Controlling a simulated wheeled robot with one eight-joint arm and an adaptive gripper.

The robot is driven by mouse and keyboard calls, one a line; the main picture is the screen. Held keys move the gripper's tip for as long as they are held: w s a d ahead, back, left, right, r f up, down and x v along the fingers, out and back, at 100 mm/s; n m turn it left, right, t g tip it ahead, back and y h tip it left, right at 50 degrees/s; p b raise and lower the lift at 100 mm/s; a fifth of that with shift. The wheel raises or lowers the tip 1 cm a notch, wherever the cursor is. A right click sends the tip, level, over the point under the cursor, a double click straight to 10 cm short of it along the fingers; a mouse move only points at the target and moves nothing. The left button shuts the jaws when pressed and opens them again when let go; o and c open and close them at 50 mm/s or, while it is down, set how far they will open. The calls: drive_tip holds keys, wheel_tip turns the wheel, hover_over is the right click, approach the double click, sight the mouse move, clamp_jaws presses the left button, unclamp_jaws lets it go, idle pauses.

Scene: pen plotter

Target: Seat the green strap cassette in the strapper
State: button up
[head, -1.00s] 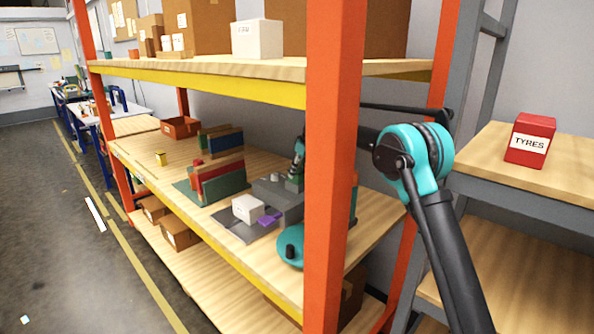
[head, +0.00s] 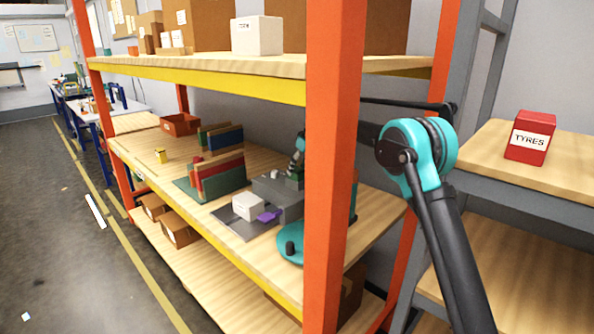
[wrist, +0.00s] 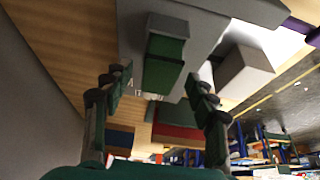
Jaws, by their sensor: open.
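The green strap cassette (wrist: 164,62) is a green block at the grey strapper (wrist: 205,25) in the wrist view. In the head view a small dark green block (head: 294,181) shows at the top of the grey strapper (head: 272,192). My gripper (wrist: 158,84) is open, with one finger on each side of the cassette's near end and a visible gap on both sides. In the head view my gripper (head: 298,166) is small and comes down over the strapper from behind the orange post. How deep the cassette sits in the strapper cannot be told.
A white box (head: 248,207) and a purple piece (head: 268,216) lie in front of the strapper. Red and green upright panels (head: 218,178) stand to its left. An orange post (head: 333,160) hides part of my arm. The upper shelf (head: 230,70) is overhead.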

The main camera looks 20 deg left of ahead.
drive_tip(key=v, duration=0.6)
drive_tip(key=shift+s, duration=0.1)
idle(0.3)
